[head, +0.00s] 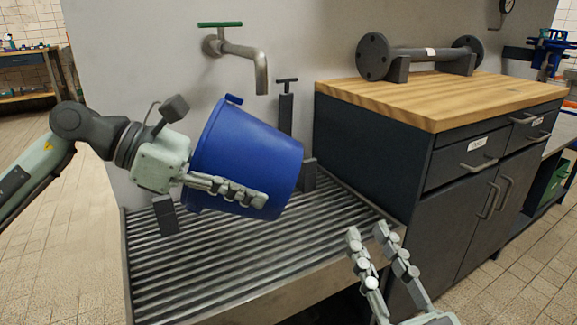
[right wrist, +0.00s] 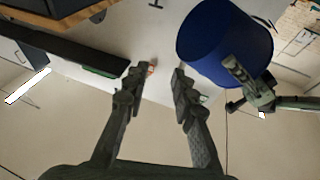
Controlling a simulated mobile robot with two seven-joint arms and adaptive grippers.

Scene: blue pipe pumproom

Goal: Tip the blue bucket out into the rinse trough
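The blue bucket (head: 250,150) is tilted well over onto its side above the ribbed metal rinse trough (head: 215,280). Its inside is hidden, and I see nothing pouring out. My left gripper (head: 225,188) is shut on the bucket, with one finger lying along its near side; the other finger is hidden. The bucket also shows at the upper right of the right wrist view (right wrist: 222,42), with my left gripper beside it. My right gripper (head: 367,236) is open and empty, in front of the trough's right side, apart from the bucket.
A tap (head: 245,50) with a green handle juts from the wall above the bucket. Dark brackets (head: 166,215) stand on the trough, and a dark T-topped post (head: 286,105) rises behind the bucket. A wood-topped cabinet (head: 440,95) carrying a flanged pipe (head: 420,54) stands close on the right.

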